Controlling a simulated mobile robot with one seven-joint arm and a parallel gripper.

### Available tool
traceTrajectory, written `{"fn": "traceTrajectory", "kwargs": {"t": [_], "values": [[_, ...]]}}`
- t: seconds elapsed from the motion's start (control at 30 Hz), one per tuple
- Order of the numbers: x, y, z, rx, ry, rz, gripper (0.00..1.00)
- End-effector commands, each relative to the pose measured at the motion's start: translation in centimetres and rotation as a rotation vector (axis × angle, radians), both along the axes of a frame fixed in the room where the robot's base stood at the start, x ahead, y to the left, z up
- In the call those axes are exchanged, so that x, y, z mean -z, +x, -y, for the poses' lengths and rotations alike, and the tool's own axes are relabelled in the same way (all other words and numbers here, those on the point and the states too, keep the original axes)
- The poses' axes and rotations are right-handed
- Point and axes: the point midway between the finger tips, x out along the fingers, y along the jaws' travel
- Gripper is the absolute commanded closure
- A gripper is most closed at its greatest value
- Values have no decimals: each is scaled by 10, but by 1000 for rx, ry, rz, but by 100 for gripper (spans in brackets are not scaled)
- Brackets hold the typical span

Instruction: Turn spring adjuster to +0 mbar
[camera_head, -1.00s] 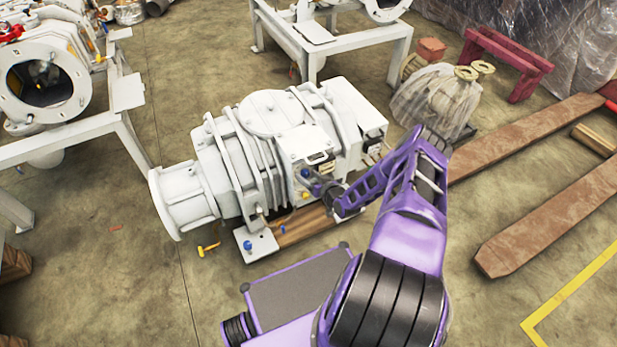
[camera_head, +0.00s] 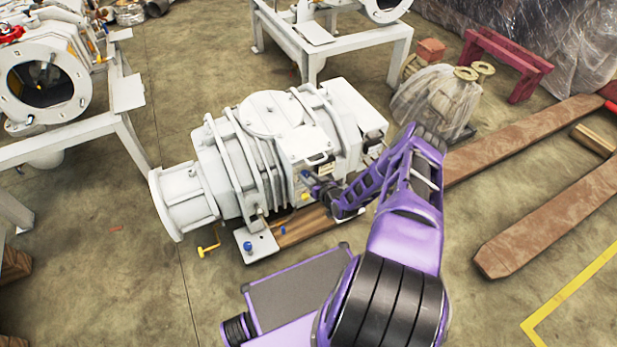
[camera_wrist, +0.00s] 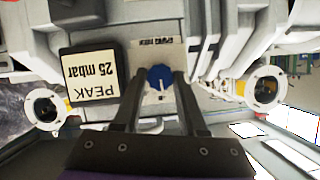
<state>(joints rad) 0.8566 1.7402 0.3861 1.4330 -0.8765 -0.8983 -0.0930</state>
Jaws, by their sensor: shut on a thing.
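The spring adjuster is a round blue knob (camera_wrist: 160,77) with a pale pointer, on the side of the white vacuum machine (camera_head: 262,112). In the wrist view my gripper (camera_wrist: 160,82) has one finger on each side of the knob and is shut on it. The pointer reaches down toward the bottom of the picture. A small label above the knob is upside down and too small to read. In the head view my gripper (camera_head: 312,184) reaches the machine's near side, and the arm hides part of that side.
A plate reading "PEAK 25 mbar" (camera_wrist: 91,74) is upside down left of the knob. Round glass ports flank it at left (camera_wrist: 45,109) and right (camera_wrist: 265,89). A yellow-handled part (camera_head: 208,245) lies by the machine's foot. Brown beams (camera_head: 545,215) lie on the floor at right.

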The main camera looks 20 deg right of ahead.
Motion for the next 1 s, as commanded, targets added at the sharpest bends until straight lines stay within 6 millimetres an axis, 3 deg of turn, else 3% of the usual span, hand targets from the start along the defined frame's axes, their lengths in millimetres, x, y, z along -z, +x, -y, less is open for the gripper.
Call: {"fn": "traceTrajectory", "kwargs": {"t": [1.0], "values": [[3,0,-8,-5,-912,31,100]]}}
